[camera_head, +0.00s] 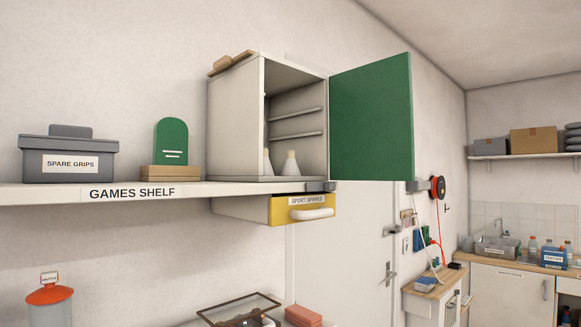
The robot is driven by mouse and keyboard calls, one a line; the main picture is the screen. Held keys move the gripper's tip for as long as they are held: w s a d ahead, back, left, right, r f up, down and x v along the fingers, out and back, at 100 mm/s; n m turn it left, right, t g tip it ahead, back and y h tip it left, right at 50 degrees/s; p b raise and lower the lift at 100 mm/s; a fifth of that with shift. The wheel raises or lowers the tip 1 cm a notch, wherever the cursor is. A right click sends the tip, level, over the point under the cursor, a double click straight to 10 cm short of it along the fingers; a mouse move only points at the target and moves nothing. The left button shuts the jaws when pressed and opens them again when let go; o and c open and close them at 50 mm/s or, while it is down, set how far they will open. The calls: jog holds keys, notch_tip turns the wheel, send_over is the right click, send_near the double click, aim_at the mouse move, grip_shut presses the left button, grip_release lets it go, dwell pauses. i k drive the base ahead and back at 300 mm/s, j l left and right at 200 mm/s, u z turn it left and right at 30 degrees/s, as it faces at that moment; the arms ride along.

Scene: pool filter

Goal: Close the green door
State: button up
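The door stands wide open, swung out to the right of the cabinet's opening. Its flat green face is in view, and I see no handle on it. Inside the cabinet are two thin shelves and two pale flask-shaped items (290,164) on the floor of it. My gripper is not in view, so its place relative to the door is hidden.
Left of the cabinet, the games shelf (40,194) holds a grey box (68,160) and a green plaque (171,142). A yellow-fronted drawer (303,208) is under the cabinet. A red reel (438,187) hangs beyond the door. Counters stand at the right.

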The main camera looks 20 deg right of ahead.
aim_at(372, 132)
jog(key=i+l+u, duration=0.1)
jog(key=l+u, duration=0.15)
jog(key=l, duration=0.25)
jog(key=i+l+u, duration=0.1)
jog(key=l+u, duration=0.15)
jog(key=l, duration=0.3)
jog(key=l+u, duration=0.2)
jog(key=l, duration=0.35)
jog(key=l+u, duration=0.25)
jog(key=l, duration=0.25)
jog(key=k+l+u, duration=0.1)
jog(key=l+u, duration=0.15)
jog(key=l, duration=0.3)
jog(key=k+l+u, duration=0.1)
jog(key=l+u, duration=0.15)
jog(key=l, duration=0.3)
jog(key=k+l+u, duration=0.2)
jog(key=l, duration=0.3)
